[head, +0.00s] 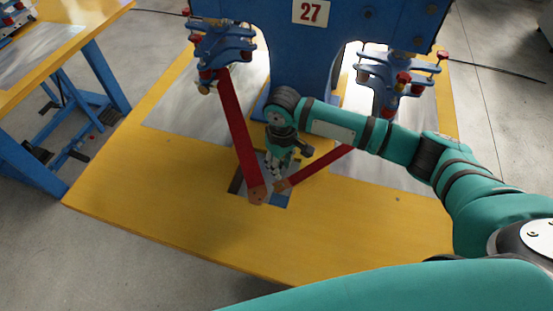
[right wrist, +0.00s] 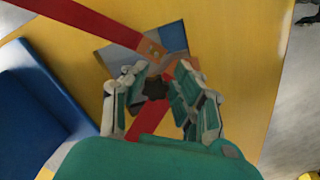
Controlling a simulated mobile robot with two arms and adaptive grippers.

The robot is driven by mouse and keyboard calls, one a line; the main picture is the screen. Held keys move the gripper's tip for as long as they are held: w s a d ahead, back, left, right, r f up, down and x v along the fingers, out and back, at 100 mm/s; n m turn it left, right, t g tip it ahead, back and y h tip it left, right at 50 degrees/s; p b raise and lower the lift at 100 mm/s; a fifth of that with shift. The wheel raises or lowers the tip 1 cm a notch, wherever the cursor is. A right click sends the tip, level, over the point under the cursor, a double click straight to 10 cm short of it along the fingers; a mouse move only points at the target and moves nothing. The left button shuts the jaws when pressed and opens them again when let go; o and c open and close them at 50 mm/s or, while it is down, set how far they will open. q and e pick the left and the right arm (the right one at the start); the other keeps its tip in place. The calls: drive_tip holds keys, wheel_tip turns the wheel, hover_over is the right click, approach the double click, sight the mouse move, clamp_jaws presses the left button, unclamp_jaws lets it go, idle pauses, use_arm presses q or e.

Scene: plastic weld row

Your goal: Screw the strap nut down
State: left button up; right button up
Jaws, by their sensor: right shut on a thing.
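The strap nut, a dark star-shaped knob (right wrist: 155,88), shows in the right wrist view between the fingers of my right gripper (right wrist: 154,92). The fingers are shut on it from both sides. In the head view my right gripper (head: 277,168) points down over the recess between two red straps, and it hides the nut there. The left red strap (head: 236,128) ends in an orange tip (head: 257,194). The right red strap (head: 322,166) ends in an orange tip (head: 282,185) close by. I cannot tell how far down the nut sits. My left gripper is not in view.
A blue machine column marked 27 (head: 310,12) stands behind the gripper. Blue clamps (head: 222,45) with red knobs flank it. The yellow table top (head: 190,205) is clear at the front left. Another yellow table (head: 80,20) stands at the far left.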

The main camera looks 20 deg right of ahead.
wheel_tip(320, 180, down, 2)
drive_tip(key=shift+d+f+n, duration=0.15)
drive_tip(key=shift+f+n, duration=0.1)
drive_tip(key=shift+n, duration=0.15)
wheel_tip(320, 180, down, 4)
drive_tip(key=b, duration=0.4)
drive_tip(key=shift+w, duration=0.1)
drive_tip(key=shift+f+b, duration=0.65)
drive_tip(key=shift+b, duration=0.25)
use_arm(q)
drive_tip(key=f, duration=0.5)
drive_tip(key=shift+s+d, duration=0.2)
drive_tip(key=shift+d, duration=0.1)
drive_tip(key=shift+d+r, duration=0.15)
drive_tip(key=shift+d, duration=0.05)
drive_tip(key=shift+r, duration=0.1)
use_arm(e)
drive_tip(key=shift+r, duration=0.1)
use_arm(q)
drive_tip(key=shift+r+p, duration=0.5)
drive_tip(key=shift+p, duration=0.2)
